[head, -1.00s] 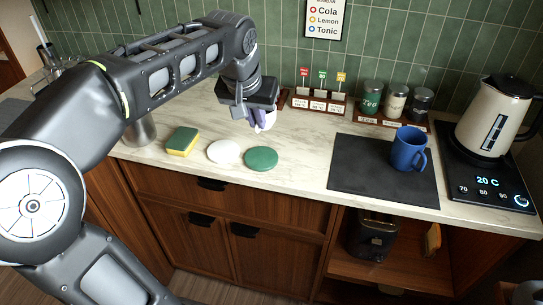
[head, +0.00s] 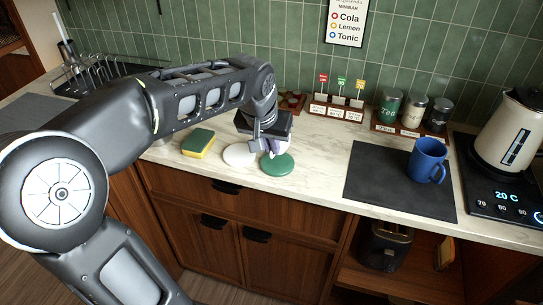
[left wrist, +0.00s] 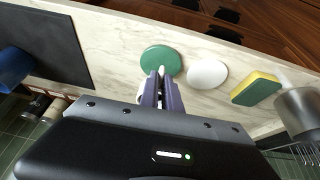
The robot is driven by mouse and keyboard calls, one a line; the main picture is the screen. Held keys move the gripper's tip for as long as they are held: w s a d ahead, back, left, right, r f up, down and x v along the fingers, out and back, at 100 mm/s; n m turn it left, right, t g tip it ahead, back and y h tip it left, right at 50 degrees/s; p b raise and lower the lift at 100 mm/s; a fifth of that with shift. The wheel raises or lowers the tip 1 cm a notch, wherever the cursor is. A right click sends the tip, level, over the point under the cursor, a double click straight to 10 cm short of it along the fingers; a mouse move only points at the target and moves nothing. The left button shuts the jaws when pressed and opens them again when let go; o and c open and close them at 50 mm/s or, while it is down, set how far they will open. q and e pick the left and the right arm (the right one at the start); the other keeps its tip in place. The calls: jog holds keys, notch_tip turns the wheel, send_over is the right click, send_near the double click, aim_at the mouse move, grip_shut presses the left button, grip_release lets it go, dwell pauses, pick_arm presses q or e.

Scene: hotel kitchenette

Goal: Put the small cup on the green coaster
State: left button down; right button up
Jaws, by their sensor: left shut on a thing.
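The green coaster (head: 277,165) lies flat on the counter, right of a white round coaster (head: 239,155). My left gripper (head: 272,149) is over the far edge of the green coaster, pointing down and shut on the small white cup. The cup is mostly hidden by the fingers and hand. In the left wrist view the purple fingers (left wrist: 161,88) reach to the near edge of the green coaster (left wrist: 160,59), with a pale sliver between them. I cannot tell whether the cup touches the coaster. My right gripper is not in view.
A yellow-green sponge (head: 198,143) lies left of the coasters. A blue mug (head: 427,161) stands on a dark mat (head: 385,182) at the right, near a kettle (head: 510,130). Canisters (head: 413,110) and a small labelled rack (head: 337,108) stand at the back. Bare counter lies between coaster and mat.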

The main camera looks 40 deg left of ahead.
aim_at(271, 158)
pick_arm(q)
jog(key=shift+f, duration=1.85)
jog(key=shift+f, duration=0.25)
jog(key=c, duration=1.6)
grip_release()
jog(key=shift+r, duration=0.1)
jog(key=shift+o, duration=0.2)
jog(key=shift+r, duration=0.15)
jog(key=v, duration=1.2)
jog(key=shift+b, duration=0.3)
jog(key=shift+d, duration=0.1)
